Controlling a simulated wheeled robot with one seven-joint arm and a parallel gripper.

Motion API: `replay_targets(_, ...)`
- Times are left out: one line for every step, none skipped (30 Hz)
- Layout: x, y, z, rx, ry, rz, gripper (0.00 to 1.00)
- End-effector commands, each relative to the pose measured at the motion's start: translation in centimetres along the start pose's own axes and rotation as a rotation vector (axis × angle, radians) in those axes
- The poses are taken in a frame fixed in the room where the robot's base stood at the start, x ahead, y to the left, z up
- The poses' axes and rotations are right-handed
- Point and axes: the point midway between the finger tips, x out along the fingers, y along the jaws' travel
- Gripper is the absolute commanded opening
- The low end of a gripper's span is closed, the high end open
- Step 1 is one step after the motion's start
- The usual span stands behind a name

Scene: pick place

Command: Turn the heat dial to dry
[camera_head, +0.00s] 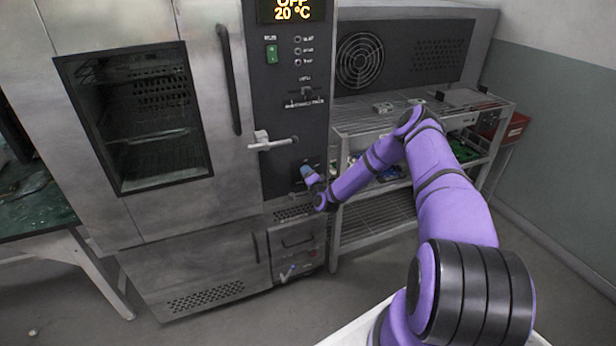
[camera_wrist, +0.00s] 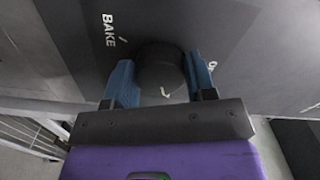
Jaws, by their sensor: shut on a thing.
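The heat dial (camera_wrist: 161,72) is a round dark knob with a small white mark, on the dark control panel (camera_wrist: 75,30) of a large steel oven. My gripper (camera_wrist: 162,82) has its two blue fingers on either side of the dial, shut on it. A "BAKE" label shows on the panel to the left of the dial in the wrist view. Another label to the right is mostly hidden behind a finger. In the head view my gripper (camera_head: 309,175) is at the lower part of the panel, and it hides the dial there.
The oven door (camera_head: 140,120) has a dark window and a long handle. A light lever handle (camera_head: 272,142) sticks out above my gripper. The display (camera_head: 291,10) reads "OFF 20 °C". A metal shelf rack (camera_head: 372,222) stands right of the oven, close to my arm.

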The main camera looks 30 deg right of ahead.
Motion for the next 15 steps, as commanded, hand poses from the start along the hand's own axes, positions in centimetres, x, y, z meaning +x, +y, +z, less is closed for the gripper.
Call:
replay_targets(-0.01,0.06,-0.09,0.002,0.002,0.001,0.27)
replay_targets(-0.01,0.06,-0.09,0.003,0.002,0.001,0.27)
replay_targets(-0.01,0.06,-0.09,0.004,0.002,0.001,0.27)
replay_targets(-0.01,0.06,-0.10,0.004,0.002,0.001,0.27)
replay_targets(-0.01,0.07,-0.09,0.004,0.002,0.001,0.27)
replay_targets(-0.01,0.07,-0.10,0.004,0.002,0.001,0.27)
replay_targets(-0.01,0.07,-0.09,0.004,0.002,0.001,0.27)
replay_targets(-0.01,0.07,-0.09,0.004,0.002,0.001,0.27)
replay_targets(-0.01,0.07,-0.10,0.003,0.002,0.001,0.27)
replay_targets(-0.01,0.07,-0.10,0.003,0.002,0.001,0.27)
replay_targets(-0.01,0.07,-0.10,0.003,0.002,0.001,0.27)
replay_targets(-0.01,0.07,-0.10,0.003,0.002,0.001,0.57)
replay_targets(-0.02,0.07,-0.10,0.003,0.002,0.001,0.64)
replay_targets(-0.01,0.07,-0.09,0.003,0.002,0.001,0.71)
replay_targets(-0.01,0.07,-0.08,0.003,0.002,0.001,0.76)
